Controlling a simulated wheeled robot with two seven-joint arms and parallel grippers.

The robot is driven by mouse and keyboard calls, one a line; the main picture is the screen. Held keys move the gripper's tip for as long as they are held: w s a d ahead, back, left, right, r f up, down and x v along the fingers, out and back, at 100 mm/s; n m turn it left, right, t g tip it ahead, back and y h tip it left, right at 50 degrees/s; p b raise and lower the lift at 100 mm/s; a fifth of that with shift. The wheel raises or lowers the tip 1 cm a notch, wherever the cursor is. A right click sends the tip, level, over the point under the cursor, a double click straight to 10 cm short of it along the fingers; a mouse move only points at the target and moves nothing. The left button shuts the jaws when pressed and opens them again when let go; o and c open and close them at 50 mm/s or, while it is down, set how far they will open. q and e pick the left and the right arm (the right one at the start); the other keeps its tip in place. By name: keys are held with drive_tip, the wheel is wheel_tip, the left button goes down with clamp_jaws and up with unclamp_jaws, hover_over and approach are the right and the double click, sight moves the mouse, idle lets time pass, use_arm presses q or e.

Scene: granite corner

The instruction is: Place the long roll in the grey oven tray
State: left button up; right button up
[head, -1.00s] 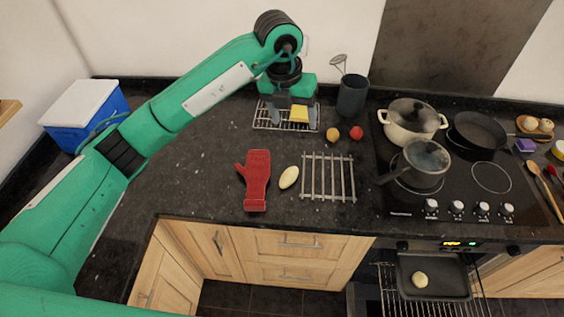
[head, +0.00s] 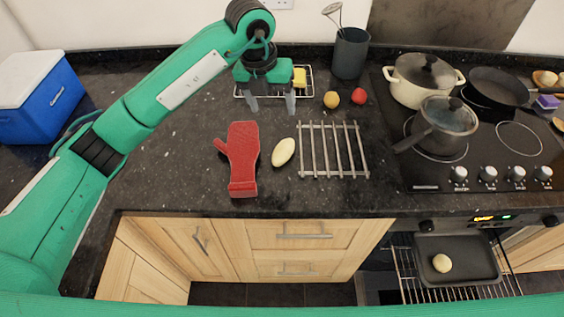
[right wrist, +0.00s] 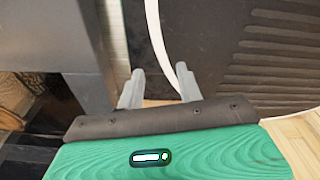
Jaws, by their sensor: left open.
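The long roll (head: 283,152), pale and elongated, lies on the dark worktop between the red oven mitt and a metal rack. The grey oven tray (head: 482,272) sits on the oven's wire shelf at the lower right, with a round pale roll (head: 442,263) in it. My left gripper (head: 272,110) is open and empty, fingers down, behind the long roll and apart from it in the picture. My right gripper (right wrist: 160,85) shows only in the right wrist view. Its fingers are apart, with nothing visibly held between them.
A red oven mitt (head: 240,160) lies left of the roll, and a metal rack (head: 334,150) lies right of it. A saucepan (head: 443,125) and a cream pot (head: 422,80) stand on the hob. A yellow fruit (head: 331,99) and a red fruit (head: 359,96) lie behind the rack.

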use_arm(q)
wheel_tip(320, 180, down, 3)
drive_tip(key=b, duration=0.1)
drive_tip(key=p, duration=0.2)
hover_over(282, 148)
drive_tip(key=a, duration=0.1)
wheel_tip(282, 148, down, 8)
drive_tip(key=shift+r, duration=0.1)
drive_tip(key=f+p, duration=0.1)
drive_tip(key=f, duration=0.1)
drive_tip(key=d+f+p, duration=0.1)
drive_tip(key=f, duration=0.1)
drive_tip(key=shift+f, duration=0.65)
use_arm(e)
drive_tip(key=shift+s+a+r, duration=0.15)
drive_tip(key=shift+a+r, duration=0.05)
drive_tip(key=shift+r, duration=0.65)
use_arm(q)
drive_tip(key=shift+c, duration=0.4)
drive_tip(key=c, duration=1.1)
use_arm(e)
drive_tip(key=shift+d, duration=0.15)
use_arm(q)
drive_tip(key=shift+o, duration=0.2)
